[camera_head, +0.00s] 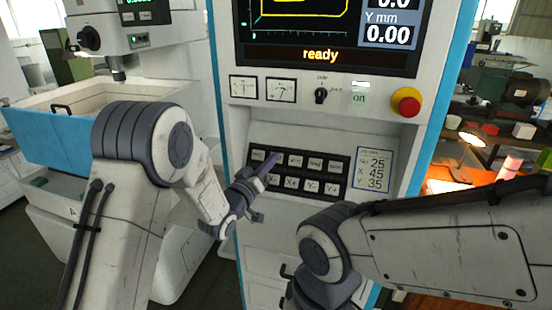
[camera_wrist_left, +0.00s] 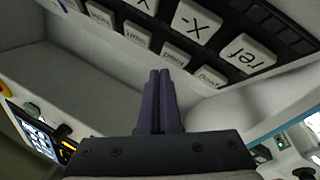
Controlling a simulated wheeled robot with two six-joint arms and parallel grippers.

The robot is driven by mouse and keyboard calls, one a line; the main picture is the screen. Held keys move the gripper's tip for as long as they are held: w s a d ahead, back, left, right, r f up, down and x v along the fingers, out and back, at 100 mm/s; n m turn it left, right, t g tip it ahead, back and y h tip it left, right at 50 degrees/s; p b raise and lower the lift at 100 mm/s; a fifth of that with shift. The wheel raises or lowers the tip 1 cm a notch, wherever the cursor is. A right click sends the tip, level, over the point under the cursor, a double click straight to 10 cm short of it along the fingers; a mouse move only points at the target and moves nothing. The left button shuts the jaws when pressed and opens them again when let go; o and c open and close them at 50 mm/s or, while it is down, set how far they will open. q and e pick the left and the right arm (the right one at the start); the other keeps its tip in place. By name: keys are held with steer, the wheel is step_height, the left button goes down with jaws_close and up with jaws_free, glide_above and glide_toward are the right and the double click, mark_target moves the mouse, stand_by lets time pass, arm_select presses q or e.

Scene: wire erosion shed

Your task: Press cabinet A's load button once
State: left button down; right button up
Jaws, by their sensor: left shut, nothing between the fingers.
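The control cabinet (camera_head: 232,120) with blue edges stands in front of me, its screen (camera_head: 320,54) reading "ready". Its dark button panel (camera_head: 345,168) carries two rows of pale buttons; the lower row shows X and Y axis keys, and the small upper-row labels are hard to read, so I cannot single out the load button. My left gripper (camera_head: 274,157) is shut and empty, its purple fingertips in front of the upper row's left part. In the left wrist view the fingertips (camera_wrist_left: 160,74) point toward the keys (camera_wrist_left: 175,54); I cannot tell whether they touch. My right gripper is not seen.
A red emergency knob (camera_head: 406,102), a selector knob (camera_head: 320,95) and a lit "on" button (camera_head: 359,98) sit above the panel. A machine with an "A" mark (camera_head: 73,211) stands at left. A lit lamp (camera_head: 473,140) and bench are at right. My right arm crosses the lower right.

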arm_select(q)
steer(key=s+r, duration=0.1)
steer(key=s+a+r, duration=0.1)
steer(key=s, duration=0.1)
steer(key=shift+s+a+r+p, duration=0.1)
steer(key=shift+s+r+p, duration=0.2)
steer(key=shift+r+p, duration=0.1)
stand_by(0.4)
steer(key=s+d+f+m+g+y, duration=0.1)
steer(key=s+f+m+g+y, duration=0.1)
steer(key=s+f+g+y, duration=0.3)
steer(key=s+d+f+m+g, duration=0.1)
steer(key=s+d+g, duration=0.15)
steer(key=s, duration=0.45)
steer(key=s+a+f+m+g+y, duration=0.1)
steer(key=s+a+g, duration=0.1)
steer(key=s, duration=0.6)
steer(key=s+a+m+g+y, duration=0.1)
steer(key=s+a+g, duration=0.2)
steer(key=s, duration=0.6)
steer(key=s+a+f+m+g+y, duration=0.1)
steer(key=s+g, duration=0.3)
steer(key=s, duration=0.4)
steer(key=shift+s+a+f+m+y, duration=0.35)
steer(key=shift+a+m+y, duration=0.15)
steer(key=shift+a+m, duration=0.15)
